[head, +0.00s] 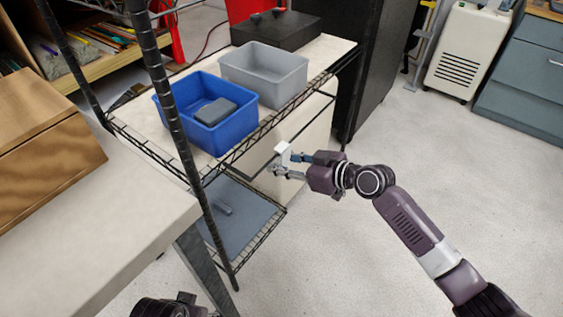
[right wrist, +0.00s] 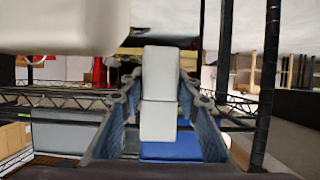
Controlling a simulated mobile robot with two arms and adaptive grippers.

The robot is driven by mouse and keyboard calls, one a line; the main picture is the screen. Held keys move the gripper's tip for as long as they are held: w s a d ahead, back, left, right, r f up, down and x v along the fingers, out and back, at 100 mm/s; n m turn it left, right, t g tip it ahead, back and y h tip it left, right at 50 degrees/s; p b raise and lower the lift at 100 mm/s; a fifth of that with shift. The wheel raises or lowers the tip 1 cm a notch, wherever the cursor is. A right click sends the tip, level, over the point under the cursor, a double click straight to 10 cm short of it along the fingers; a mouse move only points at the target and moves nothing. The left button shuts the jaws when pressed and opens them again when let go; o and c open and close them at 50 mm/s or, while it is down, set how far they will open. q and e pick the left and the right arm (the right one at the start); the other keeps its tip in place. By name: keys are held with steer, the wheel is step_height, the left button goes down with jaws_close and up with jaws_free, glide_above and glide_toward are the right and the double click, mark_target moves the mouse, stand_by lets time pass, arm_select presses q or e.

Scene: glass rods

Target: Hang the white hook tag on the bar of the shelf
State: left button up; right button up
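The white hook tag (head: 283,149) is a small pale piece at the fingertips of my right gripper (head: 281,164). In the right wrist view the tag (right wrist: 160,92) stands upright between the two blue-grey fingers, and the gripper (right wrist: 160,85) looks shut on it. The shelf (head: 262,133) is a black wire rack. In the head view the tag overlaps a thin dark bar (head: 322,112) at the shelf's right side; I cannot tell whether they touch. The tag's hook is not clear. Part of my left gripper (head: 172,305) shows at the bottom edge; its fingers are not clear.
A blue bin (head: 181,95) holding a grey block and a grey bin (head: 264,69) stand on the upper shelf. A black case (head: 290,32) is behind them. A black post (head: 185,140) and a table (head: 95,235) are at left. The floor at right is open.

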steer(key=o, duration=0.4)
